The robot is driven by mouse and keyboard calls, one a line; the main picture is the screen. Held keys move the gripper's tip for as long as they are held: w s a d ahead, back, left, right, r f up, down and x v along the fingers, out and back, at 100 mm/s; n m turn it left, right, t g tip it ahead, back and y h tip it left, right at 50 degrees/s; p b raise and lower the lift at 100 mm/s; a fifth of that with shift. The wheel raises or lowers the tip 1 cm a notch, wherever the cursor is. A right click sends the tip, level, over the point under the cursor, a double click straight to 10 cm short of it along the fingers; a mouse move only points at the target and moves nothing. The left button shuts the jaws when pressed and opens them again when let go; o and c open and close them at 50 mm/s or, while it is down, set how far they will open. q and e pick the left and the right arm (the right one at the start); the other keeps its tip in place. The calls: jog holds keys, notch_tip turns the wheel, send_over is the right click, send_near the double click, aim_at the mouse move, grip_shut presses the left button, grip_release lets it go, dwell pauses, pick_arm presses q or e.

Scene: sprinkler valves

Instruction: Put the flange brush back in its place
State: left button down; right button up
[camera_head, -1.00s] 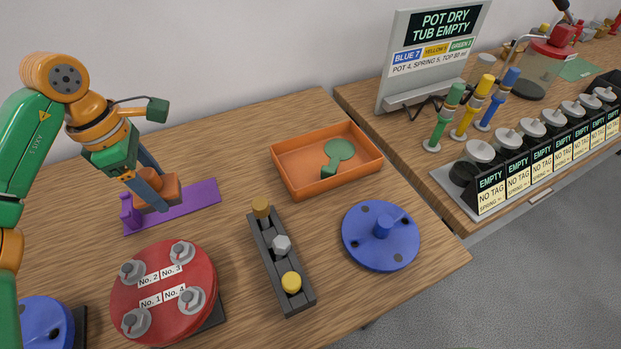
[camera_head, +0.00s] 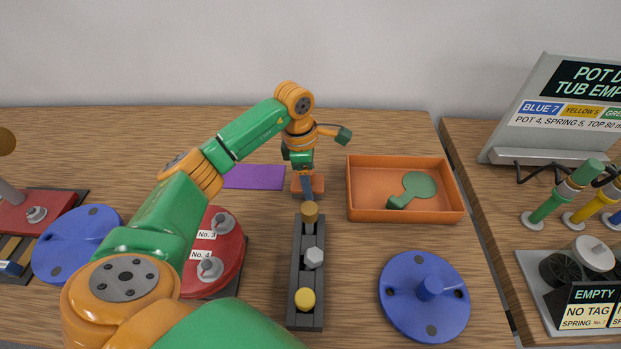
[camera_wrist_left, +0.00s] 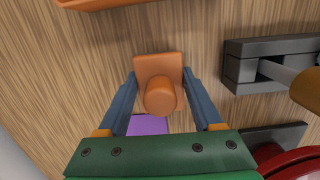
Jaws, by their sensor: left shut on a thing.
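The flange brush, which I take to be the orange block with a round knob (camera_wrist_left: 160,97), is between the blue fingers of my left gripper (camera_wrist_left: 158,82), which is shut on it. In the head view the brush (camera_head: 318,184) shows partly behind the fingers of my left gripper (camera_head: 307,188). It is right of the purple mat (camera_head: 253,177), left of the orange tray (camera_head: 408,216) and behind the dark peg rack (camera_head: 296,275). I cannot tell how far it is above the table. My right gripper is not in view.
A green paddle-shaped thing (camera_head: 419,185) lies in the tray. A blue flange (camera_head: 408,302) stands at the front right. A red round plate (camera_head: 228,255) and another blue disc (camera_head: 72,243) are at the left, partly behind my arm. Bare table lies behind the tray.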

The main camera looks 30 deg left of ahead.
pick_arm(q)
jog(key=shift+f, duration=0.1)
jog(key=shift+c, duration=1.6)
grip_release()
jog(key=shift+s, duration=0.1)
jog(key=shift+o, duration=1.4)
jog(key=shift+r, duration=0.3)
jog(key=r, duration=0.3)
jog(key=r+b, duration=0.1)
jog(key=r, duration=0.1)
jog(key=shift+a+r, duration=0.15)
jog(key=shift+a, duration=0.15)
jog(key=r, duration=0.6)
jog(key=shift+s+a+r+p, duration=0.25)
jog(key=shift+s+a+p, duration=0.05)
jog(key=shift+p, duration=0.1)
jog(key=shift+f, duration=0.1)
